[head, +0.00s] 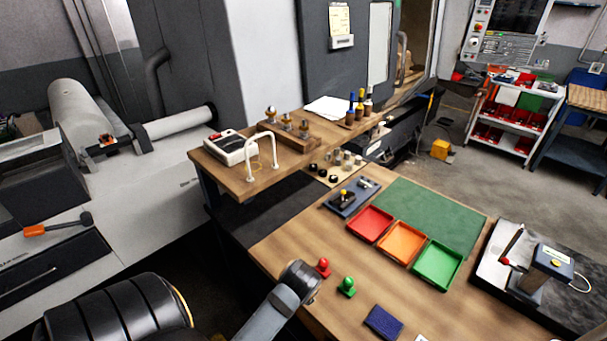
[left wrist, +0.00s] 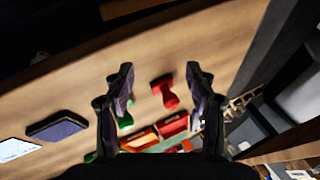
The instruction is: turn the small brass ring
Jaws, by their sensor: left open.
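Several small brass-coloured parts (head: 287,119) stand on a wooden block on the raised shelf in the head view. They are too small to tell which, if any, is the small brass ring. My left gripper (left wrist: 160,70) is open and empty in the left wrist view, above the wooden bench. A red stamp (left wrist: 165,92) shows between its fingers, farther off, and a green stamp (left wrist: 125,120) shows by one finger. In the head view the fingers are hidden behind my left arm's end, close to the red stamp (head: 323,267). My right gripper is not in view.
Red (head: 370,224), orange (head: 402,243) and green (head: 437,263) trays lie beside a green mat (head: 428,208). A blue pad (head: 383,322) lies at the bench front. A white arched stand (head: 262,150) rises from the shelf. Bare wood lies left of the trays.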

